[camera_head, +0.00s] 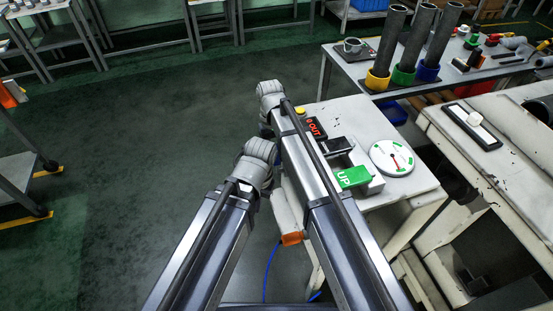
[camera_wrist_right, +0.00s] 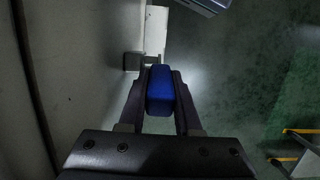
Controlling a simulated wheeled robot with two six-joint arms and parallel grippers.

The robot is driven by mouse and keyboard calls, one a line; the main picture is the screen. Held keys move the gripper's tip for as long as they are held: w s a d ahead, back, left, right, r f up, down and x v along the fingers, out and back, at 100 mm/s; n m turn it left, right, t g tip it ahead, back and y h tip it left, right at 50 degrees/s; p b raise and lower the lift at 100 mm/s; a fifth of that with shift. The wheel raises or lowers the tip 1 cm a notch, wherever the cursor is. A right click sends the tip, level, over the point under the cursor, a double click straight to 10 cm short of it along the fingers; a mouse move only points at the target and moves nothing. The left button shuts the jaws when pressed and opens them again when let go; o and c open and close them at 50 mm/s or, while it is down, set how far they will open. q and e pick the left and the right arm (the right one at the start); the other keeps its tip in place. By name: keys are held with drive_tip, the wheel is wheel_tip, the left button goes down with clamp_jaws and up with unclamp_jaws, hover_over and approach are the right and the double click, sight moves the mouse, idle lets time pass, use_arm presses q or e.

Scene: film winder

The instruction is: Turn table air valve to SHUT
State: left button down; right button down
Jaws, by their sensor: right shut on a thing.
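In the right wrist view, my right gripper (camera_wrist_right: 160,73) is shut on a blue block-shaped handle (camera_wrist_right: 160,98), which sits between its two dark fingers. A small grey bracket (camera_wrist_right: 132,61) and a pale plate (camera_wrist_right: 155,30) show just beyond the fingertips. I take the blue handle to be the air valve's, but no SHUT marking is readable. In the head view, my arms cover the table's near side, and the handle and right fingertips are hidden. A blue hose (camera_head: 268,270) hangs below there. My left gripper is not seen.
The white table (camera_head: 350,112) carries a green UP block (camera_head: 353,177), a red-lit OUT display (camera_head: 316,129), a yellow button (camera_head: 300,111) and a round dial (camera_head: 392,158). A bench with dark tubes (camera_head: 388,40) stands behind. The green floor at left is open.

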drive_tip(key=shift+w+a+f+g+b, duration=0.2)
drive_tip(key=shift+w+g+b, duration=0.2)
drive_tip(key=shift+w+g, duration=0.25)
drive_tip(key=shift+s, duration=0.2)
drive_tip(key=c, duration=0.6)
unclamp_jaws()
drive_tip(key=shift+r, duration=0.2)
drive_tip(key=p+v, duration=0.7)
drive_tip(key=shift+w+a+r, duration=0.15)
drive_tip(key=shift+w+r, duration=0.05)
drive_tip(key=shift+w, duration=0.05)
